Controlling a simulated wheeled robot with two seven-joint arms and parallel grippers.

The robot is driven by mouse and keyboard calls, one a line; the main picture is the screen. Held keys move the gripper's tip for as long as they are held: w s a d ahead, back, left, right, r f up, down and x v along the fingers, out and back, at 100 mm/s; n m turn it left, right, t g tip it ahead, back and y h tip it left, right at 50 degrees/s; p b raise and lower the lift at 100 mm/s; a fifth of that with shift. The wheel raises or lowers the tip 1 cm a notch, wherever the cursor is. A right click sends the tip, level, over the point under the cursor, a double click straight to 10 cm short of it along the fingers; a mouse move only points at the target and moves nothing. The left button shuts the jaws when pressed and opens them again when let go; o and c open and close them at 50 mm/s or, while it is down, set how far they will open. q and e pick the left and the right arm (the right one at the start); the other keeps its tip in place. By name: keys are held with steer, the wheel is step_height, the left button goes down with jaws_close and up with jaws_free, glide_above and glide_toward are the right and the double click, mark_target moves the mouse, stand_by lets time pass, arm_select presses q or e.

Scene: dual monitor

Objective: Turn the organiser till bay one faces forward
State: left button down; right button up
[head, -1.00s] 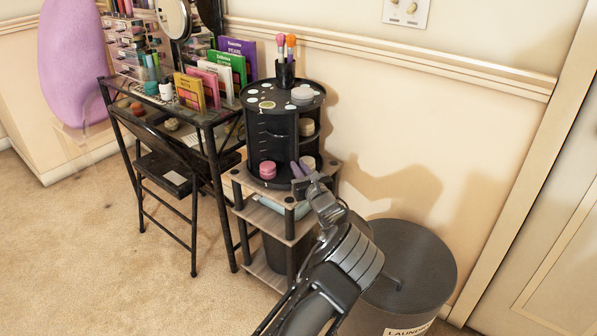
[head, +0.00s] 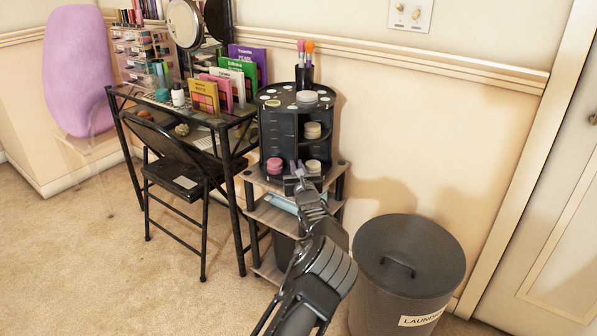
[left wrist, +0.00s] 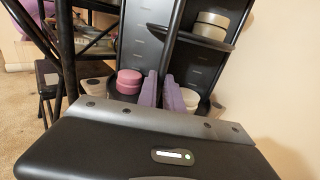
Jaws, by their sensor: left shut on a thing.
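The organiser (head: 268,130) is a round black tower of open bays on a small shelf stand. A bay at its left front holds a pink jar (head: 275,165), and the bay to the right holds pale round jars (head: 312,130). My left gripper (head: 298,170) is at the organiser's lower front, its purple fingers shut on the upright divider between these two bays. The left wrist view shows the fingers (left wrist: 160,90) either side of the divider's edge, the pink jar (left wrist: 129,82) to their left. I cannot make out any bay number. My right gripper is out of view.
The wood-topped shelf stand (head: 258,213) is under the organiser. A black desk with palettes and a mirror (head: 185,24) stands left, with a folding chair (head: 180,180) before it. A grey laundry bin (head: 410,262) stands right. Carpet is clear at lower left.

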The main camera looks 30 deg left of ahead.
arm_select(q)
steer(key=shift+d, duration=0.1)
stand_by(0.3)
steer(key=c, duration=1.5)
jaws_free()
steer(key=shift+s, duration=0.1)
steer(key=p+v, duration=0.2)
steer(key=v, duration=0.5)
steer(key=shift+s+d, duration=0.25)
